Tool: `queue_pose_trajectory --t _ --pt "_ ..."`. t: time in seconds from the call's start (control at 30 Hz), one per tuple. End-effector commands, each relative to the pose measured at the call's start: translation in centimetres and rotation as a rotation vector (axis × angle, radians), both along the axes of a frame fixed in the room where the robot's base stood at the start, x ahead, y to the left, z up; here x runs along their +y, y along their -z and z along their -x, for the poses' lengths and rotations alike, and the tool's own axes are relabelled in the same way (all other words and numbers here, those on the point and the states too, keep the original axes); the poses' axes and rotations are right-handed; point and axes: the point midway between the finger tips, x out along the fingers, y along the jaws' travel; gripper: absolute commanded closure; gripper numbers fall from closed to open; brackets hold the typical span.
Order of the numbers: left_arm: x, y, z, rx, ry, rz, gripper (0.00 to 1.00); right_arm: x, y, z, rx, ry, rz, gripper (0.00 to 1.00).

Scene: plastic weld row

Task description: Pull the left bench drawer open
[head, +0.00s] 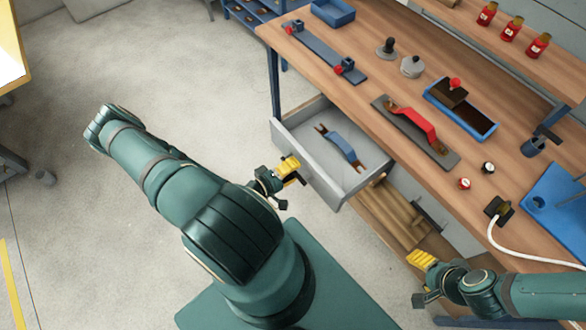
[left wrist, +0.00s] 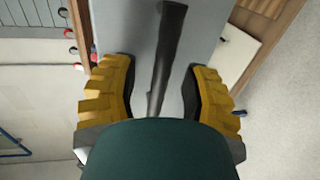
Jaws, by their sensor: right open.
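The left bench drawer (head: 330,188) is a grey box and stands pulled out from under the wooden bench top. A blue two-ended tool (head: 342,147) lies inside it. My left gripper (head: 291,172) is at the drawer's front. In the left wrist view the dark bar handle (left wrist: 167,55) runs between the yellow-backed fingers of my left gripper (left wrist: 160,92), with a visible gap on each side. That gripper looks open around the handle, and the grey drawer front (left wrist: 205,30) is behind it. My right gripper (head: 420,278) is open and empty below the bench edge.
The bench top (head: 370,100) holds a red-handled tool (head: 412,125), a blue tray (head: 480,122), a grey strip with clamps (head: 322,52) and a white cable (head: 520,255). Wooden pieces (head: 395,215) lie beneath the bench, right of the drawer. The floor left of the drawer is clear.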

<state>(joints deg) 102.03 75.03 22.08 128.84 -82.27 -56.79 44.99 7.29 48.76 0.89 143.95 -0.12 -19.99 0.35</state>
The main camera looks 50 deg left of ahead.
Motion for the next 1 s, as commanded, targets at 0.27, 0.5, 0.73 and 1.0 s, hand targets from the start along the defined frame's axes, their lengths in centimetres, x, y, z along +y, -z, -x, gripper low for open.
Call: queue_pose_trajectory --t 0.27,0.5,0.73,1.0 --pt "0.0 0.0 0.1 0.000 0.000 0.000 0.54 0.0 0.0 0.0 0.000 0.000 0.000 0.41" --pt "0.3 -0.5 2.7 0.003 -0.003 -0.002 0.54 0.0 0.0 0.0 0.000 0.000 0.000 0.41" --pt "0.7 -1.4 7.4 0.004 -0.003 -0.002 0.54 0.0 0.0 0.0 0.000 0.000 0.000 0.41" --pt "0.9 -2.2 11.0 0.001 -0.001 -0.001 0.54 0.0 0.0 0.0 0.000 0.000 0.000 0.41"
